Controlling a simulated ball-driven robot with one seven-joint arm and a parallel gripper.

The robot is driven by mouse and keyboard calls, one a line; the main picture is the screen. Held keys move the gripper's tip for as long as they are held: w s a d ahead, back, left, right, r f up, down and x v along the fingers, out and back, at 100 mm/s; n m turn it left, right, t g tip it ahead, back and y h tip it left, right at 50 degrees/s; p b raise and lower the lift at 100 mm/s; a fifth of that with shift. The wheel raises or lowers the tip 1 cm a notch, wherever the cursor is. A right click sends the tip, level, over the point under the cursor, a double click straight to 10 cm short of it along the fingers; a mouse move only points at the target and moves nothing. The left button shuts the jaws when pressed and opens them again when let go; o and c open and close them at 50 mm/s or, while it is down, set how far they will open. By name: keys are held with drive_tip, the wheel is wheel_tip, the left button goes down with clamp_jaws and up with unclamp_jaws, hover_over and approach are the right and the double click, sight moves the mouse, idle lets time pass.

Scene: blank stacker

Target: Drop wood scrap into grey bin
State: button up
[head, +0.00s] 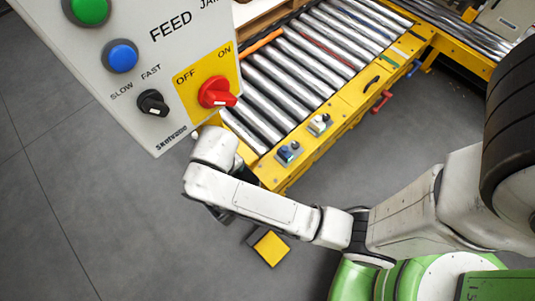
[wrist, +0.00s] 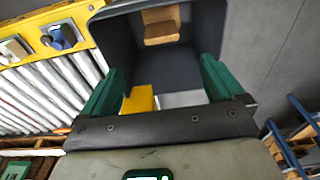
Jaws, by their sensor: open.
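In the wrist view, the grey bin (wrist: 204,45) lies in front of my gripper (wrist: 161,68), with its dark inside facing the camera. A brown wood scrap (wrist: 160,28) is inside the bin, beyond my fingertips and apart from them. My gripper is open, its two green fingers spread wide with nothing held between them. In the head view, the bin, the wood scrap and my fingers cannot be made out; the control panel and my own arm cover part of the scene.
A yellow piece (wrist: 138,102) and a pale grey piece (wrist: 183,98) show beyond the gripper's bar, partly hidden. A roller conveyor (head: 290,75) and a control panel (head: 150,60) stand near my arm. A yellow pedal (head: 270,248) lies on the floor. Floor at left is clear.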

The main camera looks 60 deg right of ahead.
drive_tip(key=s+d+r+n, duration=0.1)
drive_tip(key=s+d, duration=0.2)
drive_tip(key=s, duration=0.4)
drive_tip(key=s+d+r+n, duration=0.1)
drive_tip(key=s+d+n, duration=0.1)
drive_tip(key=s+d, duration=0.2)
drive_tip(key=s, duration=0.3)
drive_tip(key=shift+s+d, duration=0.3)
drive_tip(key=shift+r, duration=0.1)
